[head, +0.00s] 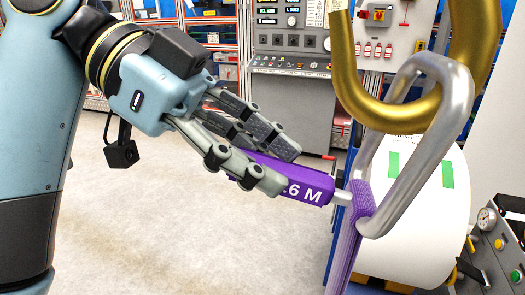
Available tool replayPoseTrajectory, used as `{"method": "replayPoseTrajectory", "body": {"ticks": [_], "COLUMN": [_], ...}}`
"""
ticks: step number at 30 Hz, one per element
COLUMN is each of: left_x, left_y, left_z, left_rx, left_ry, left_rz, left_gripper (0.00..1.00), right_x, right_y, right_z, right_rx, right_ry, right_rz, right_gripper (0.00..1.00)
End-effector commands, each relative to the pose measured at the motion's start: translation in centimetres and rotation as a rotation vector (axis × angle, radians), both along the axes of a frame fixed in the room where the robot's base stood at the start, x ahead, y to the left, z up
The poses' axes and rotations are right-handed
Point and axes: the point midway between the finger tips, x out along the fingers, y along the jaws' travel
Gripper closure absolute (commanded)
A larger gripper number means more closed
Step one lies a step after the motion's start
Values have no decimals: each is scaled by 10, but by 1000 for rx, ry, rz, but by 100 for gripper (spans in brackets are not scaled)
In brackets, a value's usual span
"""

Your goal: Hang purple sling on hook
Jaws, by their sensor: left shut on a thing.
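The left gripper (287,168) comes in from the left and is shut on a purple handle (312,190) with white lettering ending in "6 M". A short metal pin joins the handle's right end to the purple sling (345,240), whose strap hangs down out of the frame. A silver metal link (437,150) rises from the top of the strap, tilted to the right. The large golden hook (345,75) hangs at the upper right, its curve overlapping the link's upper part in the picture. I cannot tell whether the link is around the hook or touching it. The right gripper is not in view.
A grey control cabinet (290,100) with dials and buttons stands at the back. A white rounded panel with green tape (447,174) is behind the link. A box with a gauge and coloured buttons (500,245) is at the lower right. The pale floor (200,240) is clear.

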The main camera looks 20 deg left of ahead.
Motion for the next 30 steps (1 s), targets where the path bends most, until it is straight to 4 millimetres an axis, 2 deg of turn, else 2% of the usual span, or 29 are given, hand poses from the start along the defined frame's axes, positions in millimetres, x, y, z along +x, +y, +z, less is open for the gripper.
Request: {"method": "replayPoseTrajectory", "body": {"ticks": [3,14,30], "left_x": [0,0,1], "left_y": [0,1,12], "left_z": [-7,-8,-22], "left_rx": [-2,-2,0], "left_ry": [-1,-2,1], "left_rz": [-1,0,0], "left_gripper": [100,100,100], "right_x": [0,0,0], "right_y": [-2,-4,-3], "right_z": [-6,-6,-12], "right_rx": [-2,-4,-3], "right_ry": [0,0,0], "right_rz": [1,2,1], "right_gripper": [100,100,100]}}
